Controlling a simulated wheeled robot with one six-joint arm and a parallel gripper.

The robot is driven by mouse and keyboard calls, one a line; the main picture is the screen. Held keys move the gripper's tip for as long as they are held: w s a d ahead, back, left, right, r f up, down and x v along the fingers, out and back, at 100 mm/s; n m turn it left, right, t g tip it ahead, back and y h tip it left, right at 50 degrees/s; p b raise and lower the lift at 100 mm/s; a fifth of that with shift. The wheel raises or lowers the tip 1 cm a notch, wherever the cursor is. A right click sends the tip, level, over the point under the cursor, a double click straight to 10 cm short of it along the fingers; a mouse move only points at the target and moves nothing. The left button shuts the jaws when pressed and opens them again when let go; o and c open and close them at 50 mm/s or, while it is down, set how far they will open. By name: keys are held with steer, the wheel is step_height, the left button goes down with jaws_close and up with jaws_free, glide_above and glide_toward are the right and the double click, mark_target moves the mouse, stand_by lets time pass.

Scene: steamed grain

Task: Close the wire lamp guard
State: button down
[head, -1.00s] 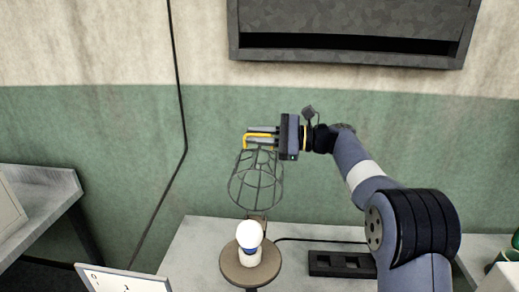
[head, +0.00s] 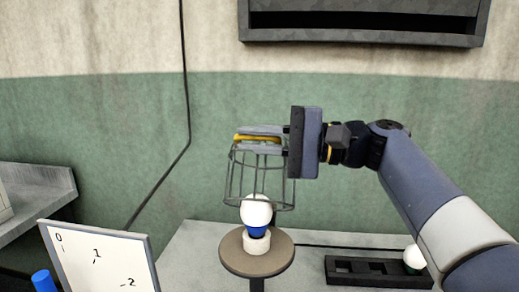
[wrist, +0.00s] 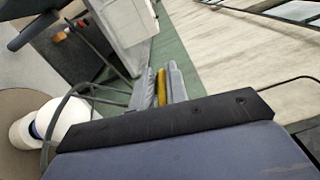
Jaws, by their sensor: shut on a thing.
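The wire lamp guard (head: 233,178) is a grey wire cage with a yellow handle (head: 258,138) at its top. In the head view it hangs nearly upright, its lower ring in front of or around the upper part of the white bulb (head: 256,212). The bulb has a blue band and sits in a white socket on a round brown base (head: 232,260). My gripper (head: 260,139) is shut on the yellow handle, coming from the right. The wrist view shows the handle (wrist: 161,88) between the fingers, and the bulb (wrist: 65,122) behind the cage wires.
A white board with numbers (head: 95,262) stands at front left, beside a blue cylinder (head: 43,281). A dark tray (head: 345,271) lies right of the lamp. A dark shelf (head: 360,22) hangs on the wall above. A grey bench (head: 40,190) is at left.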

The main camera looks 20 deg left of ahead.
steer(key=s+d+f+n+b, duration=0.2)
steer(key=s+f+n+b, duration=0.6)
steer(key=b, duration=0.9)
steer(key=shift+s+d+f, duration=0.2)
steer(key=shift+s+f, duration=0.95)
steer(key=shift+f, duration=0.8)
steer(key=c, duration=1.5)
jaws_free()
steer(key=p+v, duration=0.2)
steer(key=v, duration=0.8)
steer(key=shift+w+d, duration=0.2)
steer(key=shift+d, duration=0.15)
